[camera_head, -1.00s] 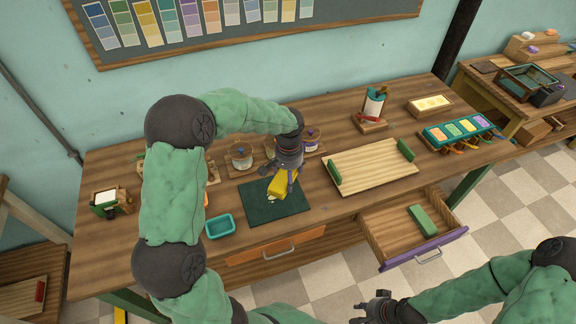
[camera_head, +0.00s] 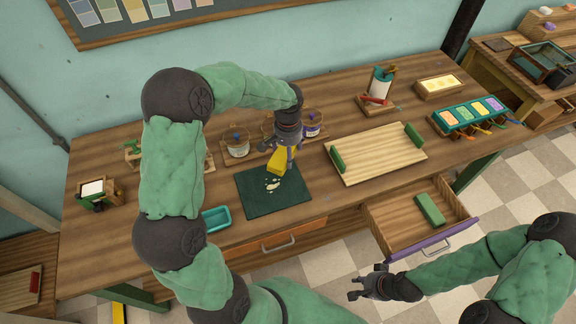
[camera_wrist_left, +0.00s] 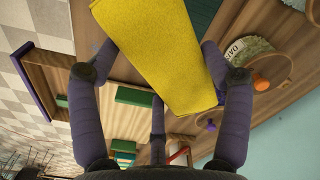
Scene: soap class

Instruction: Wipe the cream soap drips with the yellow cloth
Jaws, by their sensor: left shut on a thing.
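My left gripper (camera_head: 287,152) is shut on the yellow cloth (camera_head: 279,162), which hangs below its fingers. In the left wrist view the cloth (camera_wrist_left: 160,52) spans between the fingers of the left gripper (camera_wrist_left: 158,60). Cream soap drips (camera_head: 272,184) lie on the dark green mat (camera_head: 262,205), just in front of the cloth. The cloth is over the back part of the mat; whether it touches the mat is unclear. My right gripper (camera_head: 366,282) is open and empty in front of the table, away from the mat.
A teal dish (camera_head: 216,218) stands left of the mat, partly behind my left arm. Jars, one of them (camera_head: 237,146) with a label, stand behind it. A wooden tray (camera_head: 375,160) with green handles is to the right. An open drawer (camera_head: 415,220) holds a green block (camera_head: 429,208).

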